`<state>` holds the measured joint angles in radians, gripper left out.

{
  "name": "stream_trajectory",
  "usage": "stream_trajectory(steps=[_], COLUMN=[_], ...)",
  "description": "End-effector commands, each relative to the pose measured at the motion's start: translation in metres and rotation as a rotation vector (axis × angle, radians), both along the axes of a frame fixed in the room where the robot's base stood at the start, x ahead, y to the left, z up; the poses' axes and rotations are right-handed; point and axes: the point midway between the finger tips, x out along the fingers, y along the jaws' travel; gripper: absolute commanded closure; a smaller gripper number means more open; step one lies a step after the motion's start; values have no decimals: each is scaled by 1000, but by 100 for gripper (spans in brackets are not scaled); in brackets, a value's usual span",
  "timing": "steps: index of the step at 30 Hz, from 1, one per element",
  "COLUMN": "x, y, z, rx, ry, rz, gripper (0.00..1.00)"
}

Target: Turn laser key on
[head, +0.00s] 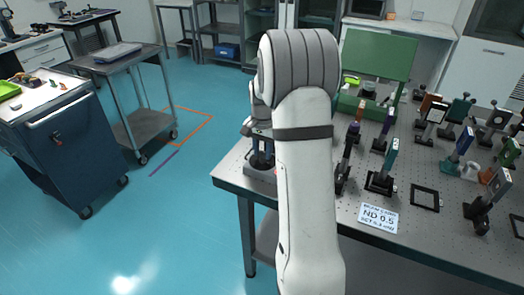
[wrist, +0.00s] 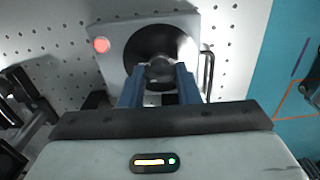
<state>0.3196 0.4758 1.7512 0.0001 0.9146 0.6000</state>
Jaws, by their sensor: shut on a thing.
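The laser box (wrist: 118,28) is a grey case with a large round black dial face (wrist: 138,45) and a lit red lamp (wrist: 101,45) at its upper left. The fingers and the gripper body hide the lower part of the box. In the head view my arm covers most of the laser box (head: 259,173) at the table's left corner.
The perforated optical table (head: 405,208) carries several mounted optics (head: 381,180) to the right of my arm. A white ND 0.5 card (head: 378,217) lies near the front edge. A black handle (wrist: 208,72) stands beside the box. Open blue floor (head: 150,225) lies left.

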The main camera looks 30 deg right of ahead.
Motion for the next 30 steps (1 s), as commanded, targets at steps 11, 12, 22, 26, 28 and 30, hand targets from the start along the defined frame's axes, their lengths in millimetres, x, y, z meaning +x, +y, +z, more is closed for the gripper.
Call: stream_trajectory(steps=[11, 12, 22, 26, 28, 30], x=[-1, -1, 0, 0, 0, 1], y=[-1, -1, -1, -1, -1, -1], z=[0, 0, 0, 1, 4, 12], rx=[0, 0, -1, 0, -1, -1], ry=[2, 2, 1, 0, -1, -3], rz=[-5, -5, -4, -3, -3, -3], gripper=[94, 68, 49, 49, 49, 49])
